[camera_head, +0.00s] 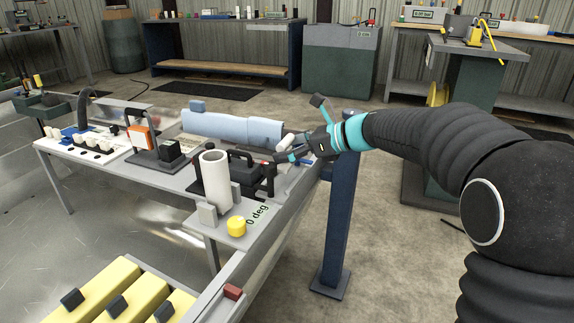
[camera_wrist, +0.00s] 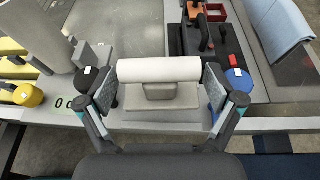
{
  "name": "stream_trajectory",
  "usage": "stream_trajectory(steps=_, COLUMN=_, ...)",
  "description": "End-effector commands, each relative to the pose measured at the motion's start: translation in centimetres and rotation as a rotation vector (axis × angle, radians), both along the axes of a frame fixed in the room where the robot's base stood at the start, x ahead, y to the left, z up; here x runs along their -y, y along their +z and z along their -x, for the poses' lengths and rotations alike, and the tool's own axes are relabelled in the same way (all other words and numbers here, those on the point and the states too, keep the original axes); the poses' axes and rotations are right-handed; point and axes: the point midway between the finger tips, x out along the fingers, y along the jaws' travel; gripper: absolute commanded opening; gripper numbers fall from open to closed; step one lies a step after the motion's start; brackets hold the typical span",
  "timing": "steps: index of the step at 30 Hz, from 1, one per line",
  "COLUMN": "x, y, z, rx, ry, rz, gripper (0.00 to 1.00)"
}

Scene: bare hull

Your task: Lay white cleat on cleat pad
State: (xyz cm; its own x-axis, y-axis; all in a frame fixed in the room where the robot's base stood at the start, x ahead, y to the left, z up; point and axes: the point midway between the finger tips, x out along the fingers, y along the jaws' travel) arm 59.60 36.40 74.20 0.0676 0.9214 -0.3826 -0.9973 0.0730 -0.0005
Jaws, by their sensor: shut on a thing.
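The white cleat (camera_wrist: 158,70) is a smooth white bar lying crosswise between the two fingers of my gripper (camera_wrist: 159,88) in the wrist view. The fingers are shut on its two ends. In the head view the white cleat (camera_head: 288,142) shows as a small pale bar at my gripper (camera_head: 291,151), over the right end of the grey bench.
A tall white cylinder (camera_head: 216,175) and a yellow knob (camera_head: 236,226) stand on the bench near a "0 deg" label. A blue post (camera_head: 340,220) stands at right.

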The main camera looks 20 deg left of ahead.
Motion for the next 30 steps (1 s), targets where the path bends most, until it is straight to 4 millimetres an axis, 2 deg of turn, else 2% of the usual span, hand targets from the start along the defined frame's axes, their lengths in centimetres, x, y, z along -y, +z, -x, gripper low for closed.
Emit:
stream_trajectory(steps=5, x=-0.4, y=-0.8, z=-0.1, rx=-0.001, ry=-0.001, rz=0.0, gripper=0.48)
stream_trajectory(steps=13, x=-0.4, y=-4.1, z=-0.1, rx=-0.002, ry=-0.001, rz=0.0, gripper=0.48)
stream_trajectory(steps=25, x=-0.4, y=-4.6, z=-0.1, rx=0.0, ry=-0.001, rz=0.0, gripper=0.48)
stream_trajectory(steps=26, x=-0.3, y=-4.6, z=-0.1, rx=0.0, ry=-0.001, rz=0.0, gripper=0.97)
stream_trajectory(steps=27, x=-0.3, y=-4.5, z=-0.1, rx=0.0, ry=-0.001, rz=0.0, gripper=1.0)
stream_trajectory(steps=30, x=-0.3, y=-4.5, z=-0.1, rx=0.0, ry=-0.001, rz=0.0, gripper=1.0)
